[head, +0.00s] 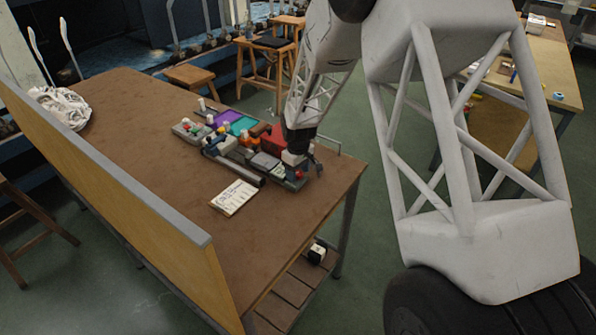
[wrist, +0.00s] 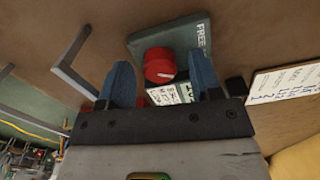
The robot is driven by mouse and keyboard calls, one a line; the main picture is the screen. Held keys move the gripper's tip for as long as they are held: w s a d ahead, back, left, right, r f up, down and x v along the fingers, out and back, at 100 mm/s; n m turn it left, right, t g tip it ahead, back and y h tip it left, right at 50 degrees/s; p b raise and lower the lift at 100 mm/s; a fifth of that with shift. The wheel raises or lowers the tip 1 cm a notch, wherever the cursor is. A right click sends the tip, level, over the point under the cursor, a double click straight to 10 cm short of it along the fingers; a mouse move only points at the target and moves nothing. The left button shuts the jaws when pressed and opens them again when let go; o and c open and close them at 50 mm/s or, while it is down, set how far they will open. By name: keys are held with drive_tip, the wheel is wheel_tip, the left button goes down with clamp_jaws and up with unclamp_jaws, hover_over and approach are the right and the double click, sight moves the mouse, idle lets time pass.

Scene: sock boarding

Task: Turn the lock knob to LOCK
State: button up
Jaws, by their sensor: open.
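The red lock knob (wrist: 159,66) sits on a dark grey-green plate (wrist: 190,45) in the wrist view. A small white mark shows on the knob's lower right side. The word FREE is printed at the plate's right edge; another label below the knob is partly hidden. My gripper (wrist: 161,62) is open, with one blue finger on each side of the knob; gaps show between fingers and knob. I cannot tell its height over the plate. In the head view my gripper (head: 302,163) is at the right end of the table's devices, and the red knob (head: 300,174) shows small beneath it.
Several coloured blocks and devices (head: 235,122) crowd the brown table (head: 150,150) left of my gripper. A white printed card (head: 234,197) lies in front; it also shows in the wrist view (wrist: 285,82). A grey bracket (wrist: 70,62) stands left of the plate. The table's left half is mostly clear.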

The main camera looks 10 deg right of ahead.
sight(298, 172)
drive_tip(key=c, duration=0.9)
drive_tip(key=shift+m, duration=0.8)
drive_tip(key=o, duration=0.9)
drive_tip(key=shift+r, duration=0.15)
drive_tip(key=shift+r, duration=3.75)
